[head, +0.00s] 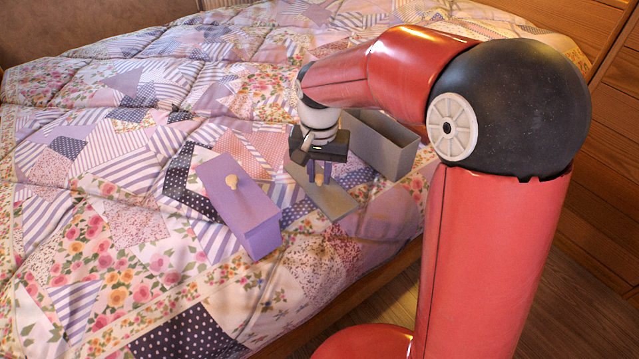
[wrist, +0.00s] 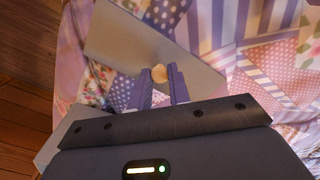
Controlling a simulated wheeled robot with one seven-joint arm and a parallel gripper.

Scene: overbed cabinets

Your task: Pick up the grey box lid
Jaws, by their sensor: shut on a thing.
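The grey box lid (head: 336,205) is a flat grey rectangle on or just above the patchwork quilt, between the purple box and the grey box. My gripper (head: 319,174) points down over its middle and hides part of it. In the wrist view the lid (wrist: 125,38) spreads beyond the fingers. Its pale round knob (wrist: 160,74) sits between the fingertips of my gripper (wrist: 162,80), which is shut on it. I cannot tell whether the lid touches the quilt.
The open grey box (head: 377,150) stands close to the right of the lid. A purple box (head: 240,207) with a pale knob on its top stands to the left. The quilt-covered bed (head: 110,190) is clear farther left. Wooden drawers (head: 600,140) stand at the right.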

